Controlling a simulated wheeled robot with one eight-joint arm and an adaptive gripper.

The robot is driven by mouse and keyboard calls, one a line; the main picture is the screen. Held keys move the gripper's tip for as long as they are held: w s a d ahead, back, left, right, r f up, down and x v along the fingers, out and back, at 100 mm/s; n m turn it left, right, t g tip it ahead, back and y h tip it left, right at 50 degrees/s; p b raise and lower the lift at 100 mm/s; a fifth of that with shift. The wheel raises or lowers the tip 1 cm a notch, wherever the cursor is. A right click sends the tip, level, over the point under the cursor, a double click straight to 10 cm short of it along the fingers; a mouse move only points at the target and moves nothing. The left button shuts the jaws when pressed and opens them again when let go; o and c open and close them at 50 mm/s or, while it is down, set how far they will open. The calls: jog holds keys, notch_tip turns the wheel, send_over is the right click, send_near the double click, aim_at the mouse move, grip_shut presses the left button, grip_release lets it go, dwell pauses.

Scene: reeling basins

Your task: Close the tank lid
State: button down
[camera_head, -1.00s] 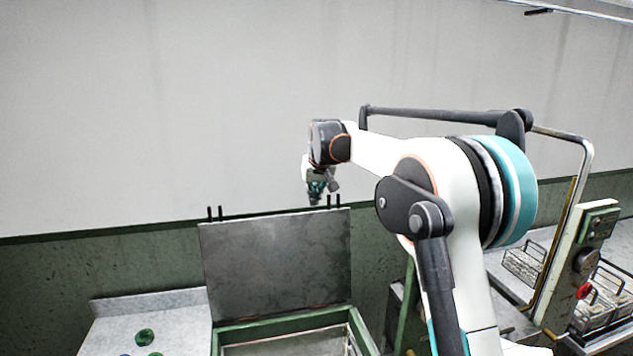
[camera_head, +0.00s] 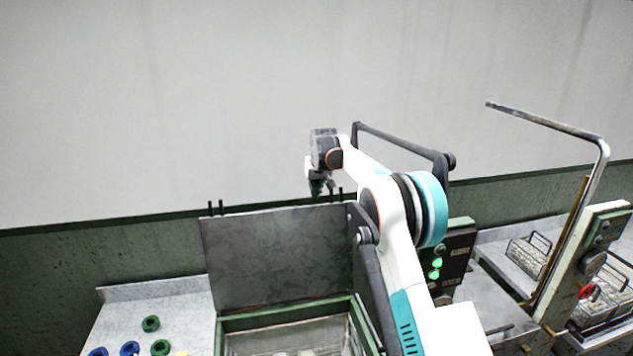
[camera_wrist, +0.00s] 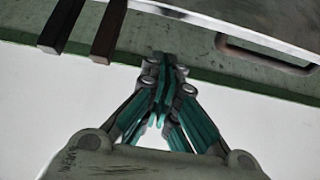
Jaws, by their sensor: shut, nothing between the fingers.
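The tank lid (camera_head: 275,262) is a grey metal plate that stands upright, open, at the back of the green-framed tank (camera_head: 270,318). Short dark posts stick up above its top edge. My gripper (camera_head: 318,192) is at the lid's top edge, right of its middle, with the wall behind. In the wrist view my gripper (camera_wrist: 163,62) is shut, its teal fingers together and empty. Two dark posts (camera_wrist: 90,30) and a slot in a green panel show beyond it. Whether the fingers touch the lid cannot be told.
A grey counter (camera_head: 120,312) at left holds green and blue rings (camera_head: 151,324). A control box with green lights (camera_head: 436,268) stands right of the tank. A bent metal pipe (camera_head: 560,125) and wire baskets (camera_head: 530,255) are farther right.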

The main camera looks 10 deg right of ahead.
jog(key=s, duration=0.1)
jog(key=s+f+p, duration=0.1)
jog(key=s, duration=0.1)
jog(key=shift+f, duration=0.15)
dwell(0.5)
jog(key=shift+w, duration=0.1)
